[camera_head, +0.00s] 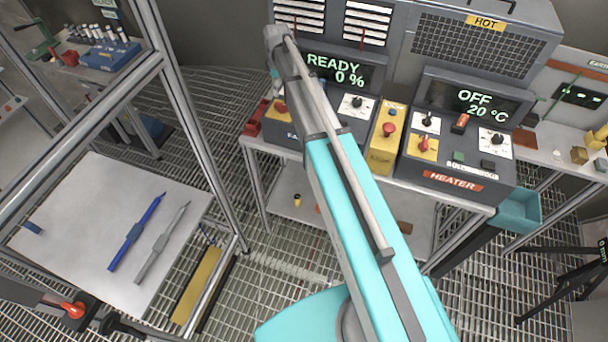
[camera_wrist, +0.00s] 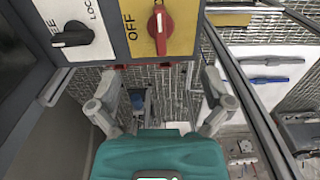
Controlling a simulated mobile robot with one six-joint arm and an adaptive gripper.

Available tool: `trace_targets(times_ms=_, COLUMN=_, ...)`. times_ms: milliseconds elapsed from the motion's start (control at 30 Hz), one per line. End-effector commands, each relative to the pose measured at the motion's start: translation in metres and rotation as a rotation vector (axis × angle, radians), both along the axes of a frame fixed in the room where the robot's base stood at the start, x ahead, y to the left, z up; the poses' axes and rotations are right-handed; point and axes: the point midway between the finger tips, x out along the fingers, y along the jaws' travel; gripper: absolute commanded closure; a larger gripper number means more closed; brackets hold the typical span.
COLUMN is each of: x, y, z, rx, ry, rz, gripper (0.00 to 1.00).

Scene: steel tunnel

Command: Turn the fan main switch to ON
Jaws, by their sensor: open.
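The fan unit stands on the bench in the head view, its display (camera_head: 333,70) reading READY and 0 %. Its red switch knob (camera_head: 280,107) sits on a yellow plate at the unit's left, beside my arm. In the wrist view a red knob (camera_wrist: 159,28) with a pale line sits on a yellow plate, its handle upright in the picture, with OFF lettered to its left. My gripper (camera_wrist: 160,82) is open and empty, its fingers spread below the knob and apart from it. In the head view my arm covers part of the fan unit, and the fingers are not clearly seen.
A black knob (camera_wrist: 73,36) on a white plate sits left of the red knob. The heater unit (camera_head: 458,140) shows OFF and 20 °C, right of a small yellow box (camera_head: 385,140) with a red button. A table (camera_head: 75,205) with blue and grey pens stands left.

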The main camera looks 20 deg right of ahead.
Motion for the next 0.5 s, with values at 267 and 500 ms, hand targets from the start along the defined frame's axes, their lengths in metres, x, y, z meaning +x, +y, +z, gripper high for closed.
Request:
trace_targets(times_ms=267, x=0.000, y=0.000, z=0.028, rx=0.000, ry=0.000, rz=0.000, gripper=0.00)
trace_targets(times_ms=500, x=0.000, y=0.000, z=0.046, rx=0.000, ry=0.000, rz=0.000, gripper=0.00)
